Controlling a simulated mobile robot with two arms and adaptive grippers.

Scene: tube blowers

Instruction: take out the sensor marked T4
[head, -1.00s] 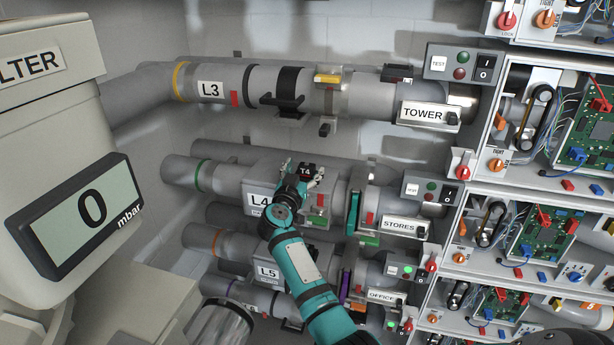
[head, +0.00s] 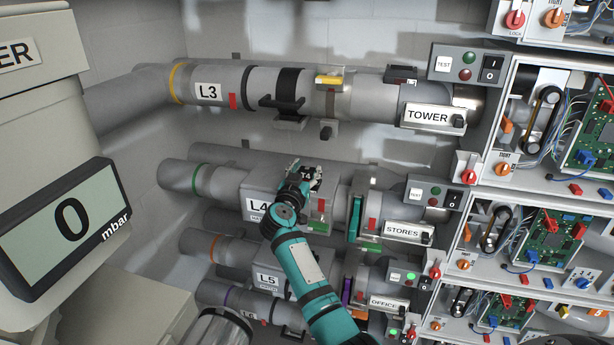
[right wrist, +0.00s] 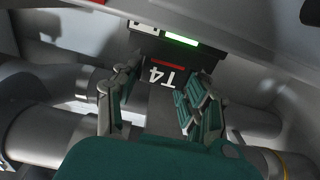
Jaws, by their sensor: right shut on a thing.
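The sensor marked T4 (head: 306,173) is a small dark block with a white T4 label, at the L4 box (head: 262,203) on the green-ringed pipe. In the right wrist view the T4 sensor (right wrist: 164,77) sits between the two fingers, below a lit green strip. My right gripper (head: 303,181) is shut on it, one finger on each side; the wrist view shows the gripper (right wrist: 155,95) too. Whether the sensor is still seated in the box cannot be told. My left gripper is not in view.
The L3 pipe (head: 212,92) runs above and the L5 box (head: 268,279) lies below. The STORES plate (head: 403,230) and a switch box (head: 433,193) are to the right. Shelves of circuit boards (head: 552,237) stand further right. A filter unit with a display (head: 70,222) fills the left.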

